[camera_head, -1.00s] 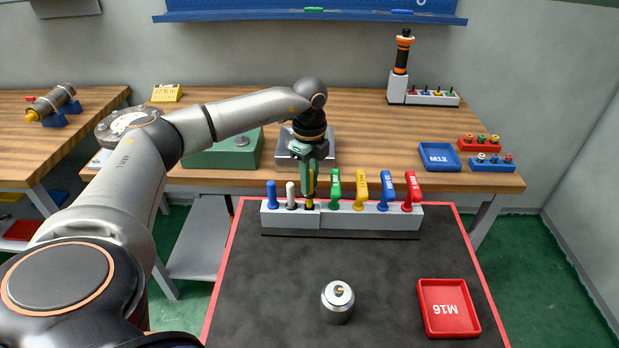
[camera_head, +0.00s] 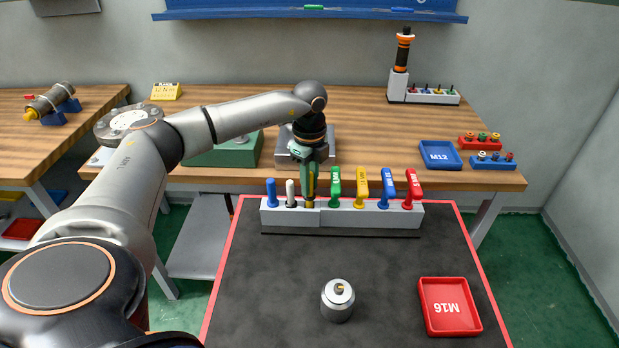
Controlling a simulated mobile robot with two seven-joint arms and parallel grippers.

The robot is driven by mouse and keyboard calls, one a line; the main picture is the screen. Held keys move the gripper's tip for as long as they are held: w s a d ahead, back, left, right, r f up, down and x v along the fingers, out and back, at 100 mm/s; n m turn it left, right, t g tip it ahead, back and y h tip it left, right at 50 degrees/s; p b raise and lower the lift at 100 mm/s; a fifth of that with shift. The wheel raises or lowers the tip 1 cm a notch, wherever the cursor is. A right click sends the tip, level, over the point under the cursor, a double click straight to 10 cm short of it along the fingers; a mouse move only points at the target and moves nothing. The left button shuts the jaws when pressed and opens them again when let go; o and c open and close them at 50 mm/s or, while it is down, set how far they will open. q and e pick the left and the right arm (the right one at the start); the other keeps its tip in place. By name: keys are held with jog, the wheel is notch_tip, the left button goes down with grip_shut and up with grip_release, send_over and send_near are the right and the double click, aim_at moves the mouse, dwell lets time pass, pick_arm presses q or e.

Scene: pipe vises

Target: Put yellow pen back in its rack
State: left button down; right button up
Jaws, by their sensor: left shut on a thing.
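The rack (camera_head: 345,218) is a long light-grey block at the far edge of the dark mat. A blue pen (camera_head: 271,192) and a white pen (camera_head: 291,193) stand upright in its left part. My left gripper (camera_head: 309,196) points straight down at the rack, just right of the white pen. It is shut on the yellow pen (camera_head: 310,183), which is upright and mostly hidden between the fingers. The pen's lower end is at the rack's top; I cannot tell how deep it sits. My right gripper is not in view.
Green, yellow, blue and red handled tools (camera_head: 361,188) stand in the rack close to the gripper's right. A metal cylinder (camera_head: 338,300) and a red M16 tray (camera_head: 449,306) are on the mat. A wooden bench (camera_head: 375,150) stands behind.

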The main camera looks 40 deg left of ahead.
pick_arm(q)
jog(key=shift+f+b, duration=0.75)
jog(key=shift+f, duration=0.7)
dwell(0.6)
jog(key=shift+s+f, duration=0.1)
jog(key=shift+f, duration=0.05)
dwell(0.9)
jog(key=c, duration=0.7)
grip_release()
notch_tip(320, 180, up, 11)
jog(key=shift+r, duration=0.85)
